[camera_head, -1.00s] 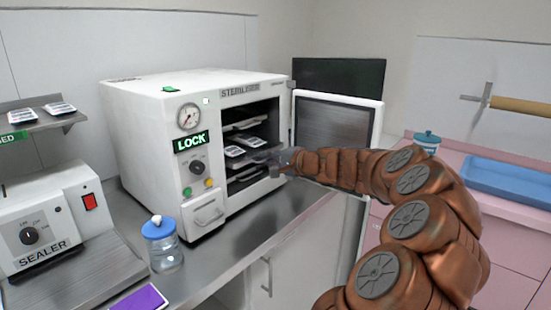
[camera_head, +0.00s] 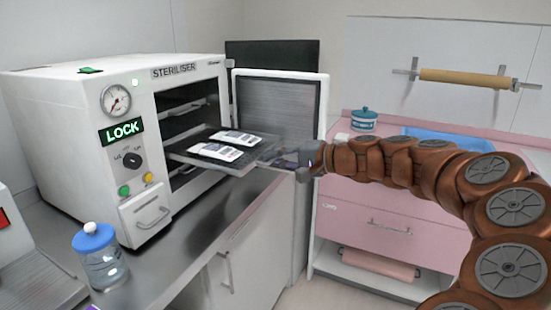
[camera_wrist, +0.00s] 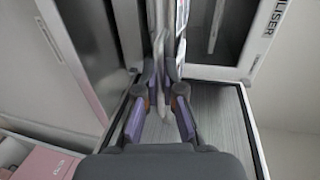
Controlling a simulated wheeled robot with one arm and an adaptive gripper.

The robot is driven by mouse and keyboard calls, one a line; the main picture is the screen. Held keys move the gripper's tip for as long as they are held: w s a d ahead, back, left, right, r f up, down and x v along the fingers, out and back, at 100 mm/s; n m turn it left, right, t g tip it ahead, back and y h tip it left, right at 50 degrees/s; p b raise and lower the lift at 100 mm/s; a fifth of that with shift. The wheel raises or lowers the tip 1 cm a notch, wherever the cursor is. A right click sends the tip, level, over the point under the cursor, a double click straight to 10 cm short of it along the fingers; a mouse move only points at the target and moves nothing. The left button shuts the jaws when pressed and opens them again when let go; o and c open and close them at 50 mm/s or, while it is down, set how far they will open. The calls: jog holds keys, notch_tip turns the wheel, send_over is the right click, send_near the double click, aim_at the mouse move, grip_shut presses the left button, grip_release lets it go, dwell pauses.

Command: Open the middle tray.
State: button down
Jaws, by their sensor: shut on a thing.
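The middle tray (camera_head: 248,162) is a dark, flat tray that sticks well out of the open front of the white steriliser (camera_head: 60,150). Two white pouches (camera_head: 236,138) with dark print lie on it. My gripper (camera_head: 274,156) is at the tray's outer right end and shut on it. In the wrist view my fingers (camera_wrist: 158,97) close on the tray, which is seen edge-on between them. The tray's inner end is hidden inside the chamber.
The steriliser door (camera_head: 280,105) stands open to the right, behind my gripper. A jar with a blue lid (camera_head: 101,262) stands on the metal counter at the front left. A pink cabinet (camera_head: 370,232) is at the right.

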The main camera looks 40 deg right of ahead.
jog(key=shift+s, duration=0.1)
jog(key=c, duration=1.3)
grip_release()
jog(key=v, duration=1.2)
